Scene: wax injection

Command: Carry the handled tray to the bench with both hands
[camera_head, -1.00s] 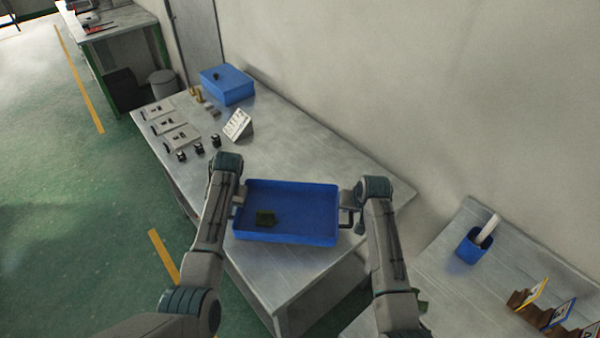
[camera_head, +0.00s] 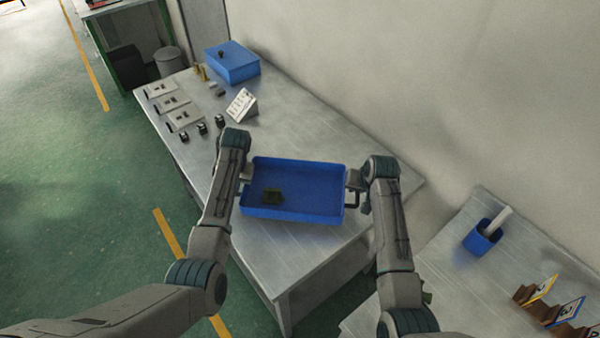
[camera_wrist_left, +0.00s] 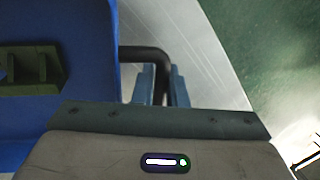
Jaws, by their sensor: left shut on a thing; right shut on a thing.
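The blue handled tray (camera_head: 320,190) is at the near end of the metal bench (camera_head: 300,120), held between my two arms. A small dark green block (camera_head: 272,197) lies in its left part; it also shows in the left wrist view (camera_wrist_left: 30,70). My left gripper (camera_head: 245,175) is at the tray's left side. In the left wrist view its fingers (camera_wrist_left: 162,85) are shut on the black handle (camera_wrist_left: 145,55). My right gripper (camera_head: 353,182) is shut on the handle at the right side, partly hidden by its wrist. I cannot tell whether the tray touches the bench top.
Grey plates (camera_head: 168,103), small black parts (camera_head: 203,129), a white sign (camera_head: 241,104) and a blue box (camera_head: 232,65) stand toward the bench's far end. The bench middle is clear.

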